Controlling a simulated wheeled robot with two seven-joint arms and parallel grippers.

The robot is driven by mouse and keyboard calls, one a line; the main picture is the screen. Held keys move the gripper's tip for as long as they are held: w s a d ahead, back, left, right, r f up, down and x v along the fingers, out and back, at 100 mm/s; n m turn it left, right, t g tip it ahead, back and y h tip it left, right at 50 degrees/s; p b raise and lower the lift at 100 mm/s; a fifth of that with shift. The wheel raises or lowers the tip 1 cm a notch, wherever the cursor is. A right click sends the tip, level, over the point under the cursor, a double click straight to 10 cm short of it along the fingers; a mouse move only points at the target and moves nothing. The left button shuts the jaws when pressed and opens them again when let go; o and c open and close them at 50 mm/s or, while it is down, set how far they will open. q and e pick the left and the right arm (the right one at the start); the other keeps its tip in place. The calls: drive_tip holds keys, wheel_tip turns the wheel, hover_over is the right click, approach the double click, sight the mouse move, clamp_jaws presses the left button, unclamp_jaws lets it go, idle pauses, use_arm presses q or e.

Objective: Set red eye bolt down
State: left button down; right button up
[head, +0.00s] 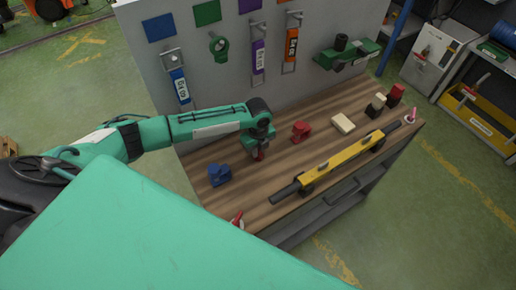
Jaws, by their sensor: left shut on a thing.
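My left gripper (260,150) points down over the left middle of the wooden bench top (245,185). It is shut on a small red piece, likely the red eye bolt (261,157), which shows just below the fingers. Most of that piece is hidden by the gripper. It is close to the wood, but I cannot tell whether it touches. My right gripper is not in view.
A blue part (219,175) lies left of the gripper and a red part (301,131) right of it. A yellow bar tool (345,160) lies along the front. A cream block (343,123) sits farther right. A grey panel (215,85) with hanging tools stands behind.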

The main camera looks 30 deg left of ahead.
use_arm(q)
drive_tip(key=shift+f, duration=0.2)
drive_tip(key=c, duration=1.5)
unclamp_jaws()
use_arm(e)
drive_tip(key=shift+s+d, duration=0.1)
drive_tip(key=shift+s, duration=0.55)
use_arm(q)
drive_tip(key=shift+r, duration=0.1)
drive_tip(key=shift+r, duration=0.2)
wheel_tip(320, 180, up, 12)
drive_tip(key=b, duration=0.2)
drive_tip(key=shift+f+b, duration=0.1)
drive_tip(key=shift+b, duration=0.25)
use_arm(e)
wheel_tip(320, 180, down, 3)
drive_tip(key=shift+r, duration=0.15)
